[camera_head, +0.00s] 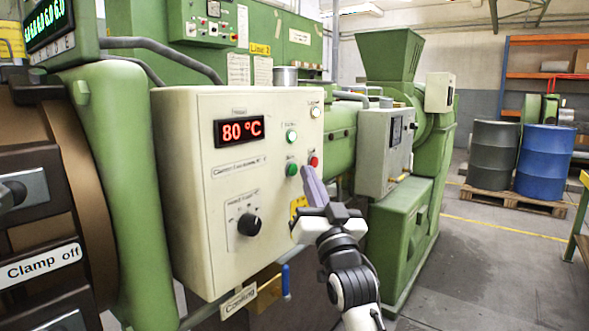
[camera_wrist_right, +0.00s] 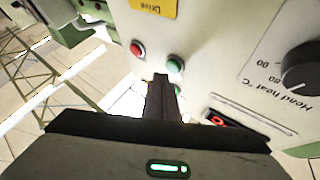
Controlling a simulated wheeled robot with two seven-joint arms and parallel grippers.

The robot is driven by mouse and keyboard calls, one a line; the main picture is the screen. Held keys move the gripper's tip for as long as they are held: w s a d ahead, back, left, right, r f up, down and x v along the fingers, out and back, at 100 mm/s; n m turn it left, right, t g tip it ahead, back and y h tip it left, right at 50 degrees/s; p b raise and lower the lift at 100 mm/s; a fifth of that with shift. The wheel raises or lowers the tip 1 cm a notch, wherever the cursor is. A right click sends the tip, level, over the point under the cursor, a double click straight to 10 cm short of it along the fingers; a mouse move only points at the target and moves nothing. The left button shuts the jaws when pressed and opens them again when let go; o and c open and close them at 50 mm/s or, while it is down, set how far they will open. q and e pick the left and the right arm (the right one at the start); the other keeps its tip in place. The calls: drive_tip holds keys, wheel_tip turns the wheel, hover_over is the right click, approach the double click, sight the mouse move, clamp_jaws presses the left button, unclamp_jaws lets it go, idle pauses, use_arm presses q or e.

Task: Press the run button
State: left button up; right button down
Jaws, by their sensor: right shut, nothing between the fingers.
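The cream control box (camera_head: 190,130) carries a green button (camera_head: 292,170) and a red button (camera_head: 314,161) beside it. Another green button or lamp (camera_head: 291,136) sits above them. Their small labels are unreadable, so I cannot tell which is marked run. My right gripper (camera_head: 309,172) is shut and empty, its fingers pointing up between the lower green and the red button. In the right wrist view, the shut fingers (camera_wrist_right: 161,82) point toward the green button (camera_wrist_right: 175,64), with the red button (camera_wrist_right: 137,48) to its left. Contact cannot be told. My left gripper is out of view.
The box has a red 80 °C display (camera_head: 240,130) and a black knob (camera_head: 249,224). A blue-handled valve (camera_head: 286,281) hangs below it. A smaller grey box (camera_head: 386,150) stands to the right. Barrels (camera_head: 545,160) stand on a pallet beyond open floor.

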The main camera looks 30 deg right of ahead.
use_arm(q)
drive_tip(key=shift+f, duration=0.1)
